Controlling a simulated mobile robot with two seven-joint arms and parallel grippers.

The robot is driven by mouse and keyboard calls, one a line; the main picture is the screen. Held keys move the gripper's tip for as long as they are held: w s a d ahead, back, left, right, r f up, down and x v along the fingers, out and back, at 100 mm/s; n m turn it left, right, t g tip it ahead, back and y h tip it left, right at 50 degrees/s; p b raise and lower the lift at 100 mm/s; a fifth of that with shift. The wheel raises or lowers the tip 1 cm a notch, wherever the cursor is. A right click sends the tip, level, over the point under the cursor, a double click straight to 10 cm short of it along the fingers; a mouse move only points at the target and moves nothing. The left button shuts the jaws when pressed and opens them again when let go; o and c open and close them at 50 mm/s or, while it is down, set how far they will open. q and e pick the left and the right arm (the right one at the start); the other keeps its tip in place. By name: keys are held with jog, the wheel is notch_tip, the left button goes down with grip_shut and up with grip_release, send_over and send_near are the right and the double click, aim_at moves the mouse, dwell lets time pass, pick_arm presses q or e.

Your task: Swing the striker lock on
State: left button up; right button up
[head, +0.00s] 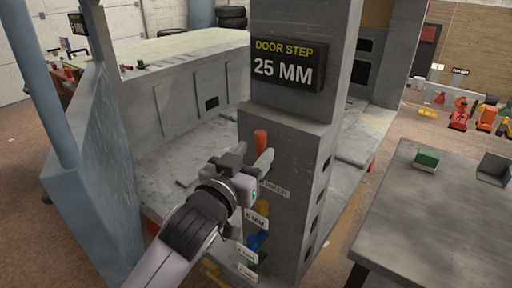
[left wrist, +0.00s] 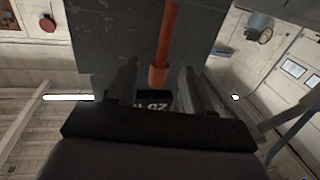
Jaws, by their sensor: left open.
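The striker lock seems to be the orange lever (head: 261,139) on the grey post, above a partly covered label (head: 275,190) that appears to read "STRIKER". My left gripper (head: 254,156) is at this lever, with its fingers pointing toward the post. In the left wrist view the orange lever (left wrist: 165,45) runs down from the top edge to between the two open fingers (left wrist: 158,88). I see a gap on each side of it, so it is not clamped. The lever's lower part and mount are hidden behind my gripper in the head view. My right gripper is not in view.
Below are a yellow lever (head: 262,208) and a blue lever (head: 255,240) with millimetre labels, close to my left forearm. A sign (head: 286,68) reading "DOOR STEP 25 MM" hangs above. A grey table (head: 440,215) with a green block (head: 427,158) stands right.

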pick_arm(q)
jog(key=shift+x, duration=1.25)
grip_shut()
